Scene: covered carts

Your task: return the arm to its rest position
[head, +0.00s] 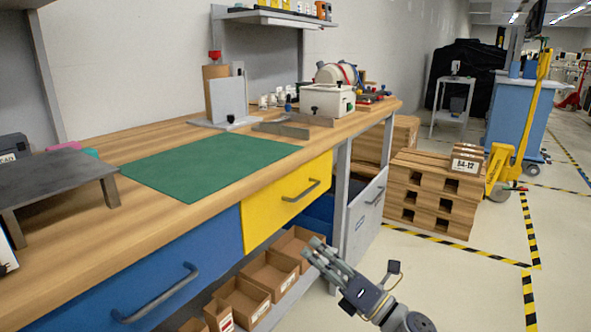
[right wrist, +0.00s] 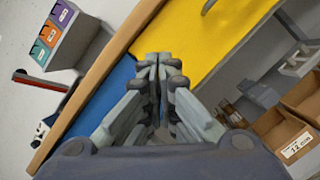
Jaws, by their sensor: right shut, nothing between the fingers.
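My right gripper (head: 316,247) is in the lower middle of the head view, in front of the workbench, below the yellow drawer (head: 287,197) and close to the cardboard boxes on the low shelf. In the right wrist view its fingers (right wrist: 158,62) come together at the tips, shut with nothing between them. The right arm comes in from the bottom right of the head view. My left gripper is not in view in either frame.
The wooden workbench (head: 130,148) with a green mat (head: 210,165) fills the left. Open cardboard boxes (head: 268,272) stand under it. A stack of wooden pallets (head: 432,200) and a yellow pallet jack (head: 525,125) stand at the right. The floor (head: 450,285) right of my arm is clear.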

